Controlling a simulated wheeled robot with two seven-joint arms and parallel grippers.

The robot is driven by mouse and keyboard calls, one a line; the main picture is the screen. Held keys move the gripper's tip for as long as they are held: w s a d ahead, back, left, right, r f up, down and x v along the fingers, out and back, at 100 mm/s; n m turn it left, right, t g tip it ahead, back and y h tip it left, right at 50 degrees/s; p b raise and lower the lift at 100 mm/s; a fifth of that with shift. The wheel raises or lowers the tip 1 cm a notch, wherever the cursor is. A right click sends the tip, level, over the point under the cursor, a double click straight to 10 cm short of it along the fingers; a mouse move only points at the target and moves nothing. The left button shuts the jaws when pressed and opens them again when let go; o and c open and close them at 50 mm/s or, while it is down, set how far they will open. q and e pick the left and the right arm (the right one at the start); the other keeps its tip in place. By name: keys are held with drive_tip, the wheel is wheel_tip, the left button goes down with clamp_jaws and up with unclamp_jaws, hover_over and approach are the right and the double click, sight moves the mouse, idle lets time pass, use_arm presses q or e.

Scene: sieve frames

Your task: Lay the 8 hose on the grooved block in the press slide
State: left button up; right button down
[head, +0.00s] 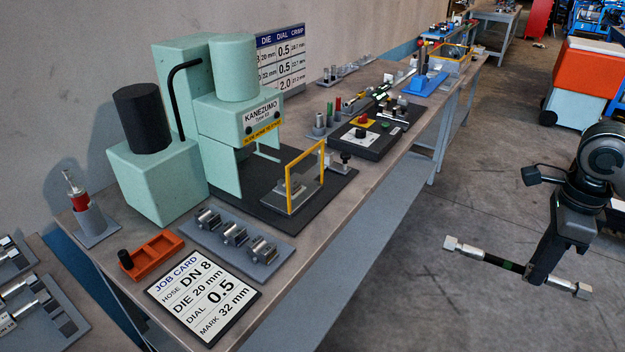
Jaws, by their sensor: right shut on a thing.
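The fittings stick out on both sides. The pale green press (222,110) stands on the bench. In front of it, on a dark base plate, is the slide with a grey block (290,199) behind a yellow guard frame (288,183). The block's groove is too small to make out. My left gripper is out of view.
Several metal dies sit on a grey rack (205,238) at the bench's front. A job card (203,294) reading DN 8 and an orange tray (150,255) lie nearby. A dark control panel (368,133) is behind the slide.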

idle(0.3)
drive_tip(key=shift+a+f+n, duration=0.3)
drive_tip(key=shift+f+n, duration=0.1)
drive_tip(key=shift+f, duration=0.05)
drive_tip(key=s+a+f+n, duration=0.3)
drive_tip(key=a+f+n, duration=0.7)
drive_tip(key=n, duration=0.1)
drive_tip(key=s+a+f+n, duration=0.3)
drive_tip(key=a+f+n, duration=0.7)
drive_tip(key=f+n, duration=0.1)
drive_tip(key=shift+s+a+f+n, duration=0.15)
drive_tip(key=shift+s+a+n, duration=0.2)
drive_tip(key=shift+n, duration=0.45)
drive_tip(key=shift+d, duration=0.1)
